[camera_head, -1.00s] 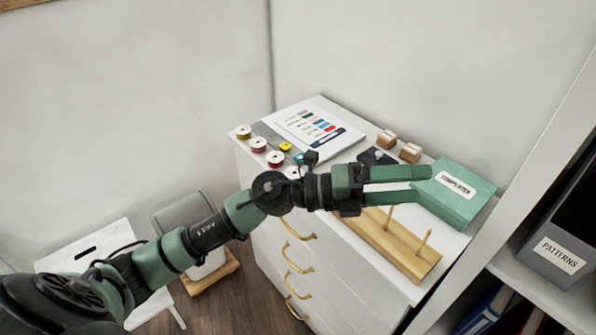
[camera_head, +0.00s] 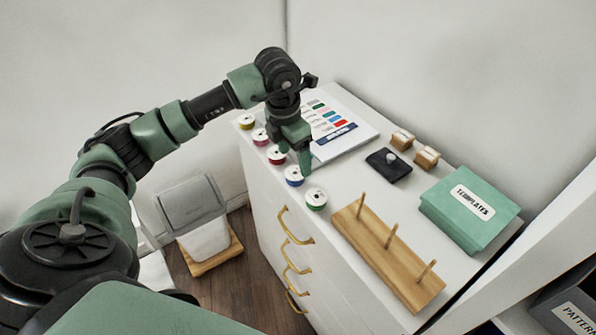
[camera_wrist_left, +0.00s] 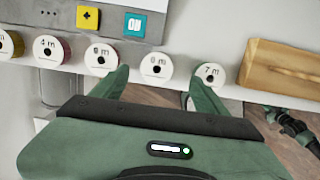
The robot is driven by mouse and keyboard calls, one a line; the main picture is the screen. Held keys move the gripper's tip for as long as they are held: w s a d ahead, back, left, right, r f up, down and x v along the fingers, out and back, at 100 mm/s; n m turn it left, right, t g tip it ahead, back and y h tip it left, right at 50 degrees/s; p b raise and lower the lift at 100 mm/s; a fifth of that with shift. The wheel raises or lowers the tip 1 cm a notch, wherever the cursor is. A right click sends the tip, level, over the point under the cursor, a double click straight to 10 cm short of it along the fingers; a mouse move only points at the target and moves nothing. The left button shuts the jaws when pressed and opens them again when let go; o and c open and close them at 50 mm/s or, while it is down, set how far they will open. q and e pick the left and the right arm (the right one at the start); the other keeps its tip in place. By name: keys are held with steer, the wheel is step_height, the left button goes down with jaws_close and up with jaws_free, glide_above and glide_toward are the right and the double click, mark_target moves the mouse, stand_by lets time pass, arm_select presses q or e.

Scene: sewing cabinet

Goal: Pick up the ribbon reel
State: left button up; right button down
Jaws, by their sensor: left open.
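Several ribbon reels with white faces stand in a row along the left edge of the white cabinet top: yellow (camera_head: 246,121), pink (camera_head: 261,136), red (camera_head: 276,155), blue (camera_head: 294,176) and green (camera_head: 316,199). My left gripper (camera_head: 299,162) points down over the row, close to the blue reel. In the left wrist view its open fingers (camera_wrist_left: 160,82) lie on either side of the blue reel's white face (camera_wrist_left: 156,67). My right gripper does not show.
A wooden board with pegs (camera_head: 388,250) lies right of the green reel. A colour card (camera_head: 340,132) lies behind the row. A dark pincushion (camera_head: 388,166), small wooden blocks (camera_head: 426,157) and a green TEMPLATES box (camera_head: 470,208) stand farther right. A grey-lidded bin (camera_head: 195,215) is below left.

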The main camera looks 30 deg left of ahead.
mark_target(294, 170)
arm_select(q)
steer(key=shift+s+a+f+p, duration=0.1)
steer(key=shift+f+p, duration=0.5)
steer(key=shift+f, duration=0.3)
steer(key=f, duration=0.2)
steer(key=p, duration=0.1)
steer(key=shift+w+f, duration=0.25)
steer(key=shift+f, duration=0.15)
steer(key=shift+w+f, duration=0.1)
steer(key=shift+f, duration=0.5)
steer(key=c, duration=1.4)
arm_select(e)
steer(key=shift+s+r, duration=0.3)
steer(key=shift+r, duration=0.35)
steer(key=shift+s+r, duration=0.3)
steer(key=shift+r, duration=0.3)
